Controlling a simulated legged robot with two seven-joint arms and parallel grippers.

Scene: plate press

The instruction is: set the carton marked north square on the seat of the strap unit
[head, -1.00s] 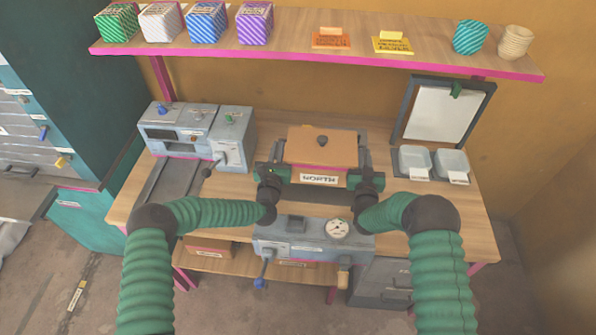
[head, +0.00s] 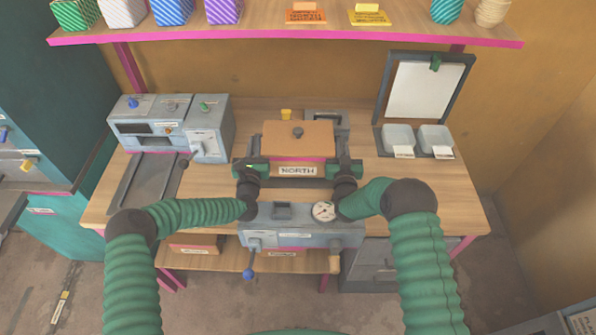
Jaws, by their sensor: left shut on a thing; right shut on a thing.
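The carton marked north (head: 298,145) is a box with a brown top, a dark round knob, a pink band and a white NORTH label on its front. It is held between my two grippers above the middle of the bench. My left gripper (head: 252,172) is shut on its left side, and my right gripper (head: 346,170) is shut on its right side. The carton looks level and nearly square to the bench. A grey unit (head: 330,120) shows partly behind it; I cannot tell whether this is the strap unit. The carton hides what is beneath it.
A grey machine with levers (head: 205,128) stands at the bench's left. A grey panel with a gauge (head: 290,233) is at the front. Two trays (head: 399,137) and a clipboard (head: 425,88) are at the right. A shelf (head: 290,34) with several boxes runs above.

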